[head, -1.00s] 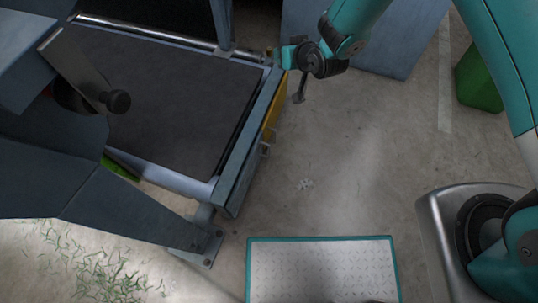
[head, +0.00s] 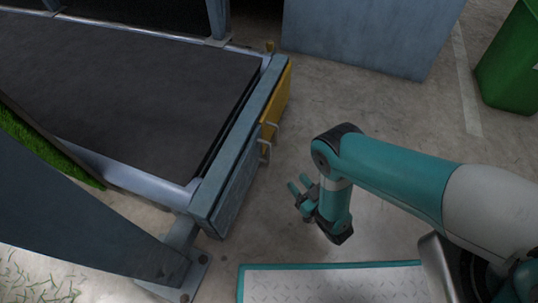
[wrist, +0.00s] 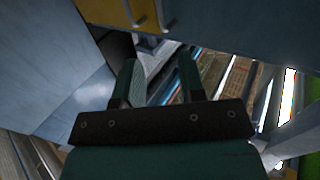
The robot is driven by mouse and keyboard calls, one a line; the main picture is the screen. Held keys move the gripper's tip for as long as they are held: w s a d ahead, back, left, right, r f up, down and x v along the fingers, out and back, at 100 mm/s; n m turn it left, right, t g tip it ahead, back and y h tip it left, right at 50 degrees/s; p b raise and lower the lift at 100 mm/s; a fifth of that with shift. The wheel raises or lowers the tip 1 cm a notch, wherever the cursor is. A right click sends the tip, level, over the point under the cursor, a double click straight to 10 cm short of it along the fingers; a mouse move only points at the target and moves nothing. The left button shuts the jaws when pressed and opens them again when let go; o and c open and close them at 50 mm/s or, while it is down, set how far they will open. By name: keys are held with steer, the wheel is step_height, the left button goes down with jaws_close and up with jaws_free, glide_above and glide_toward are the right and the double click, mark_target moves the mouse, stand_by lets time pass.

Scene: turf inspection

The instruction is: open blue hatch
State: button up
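The blue hatch (head: 237,187) is a grey-blue panel on the end of the conveyor frame, and it looks closed. A small metal handle (head: 265,151) sticks out near its far end, close to a yellow panel (head: 276,97) with a similar handle (head: 270,128). In the wrist view the blue hatch (wrist: 245,27) crosses the top right, beside the yellow panel (wrist: 106,12) and the handles. My gripper (head: 299,184) is open and empty, to the right of the hatch and apart from it. Its two separated fingers also show in the wrist view (wrist: 159,78).
The conveyor belt (head: 120,80) lies behind the panels. A blue-grey cabinet (head: 370,35) stands at the back and a green bin (head: 510,65) at the far right. A teal-edged metal plate (head: 330,285) is in front. Concrete floor (head: 370,105) between them is clear.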

steer(key=b, duration=0.7)
glide_above(269, 163)
steer(key=shift+w, duration=0.35)
jaws_close()
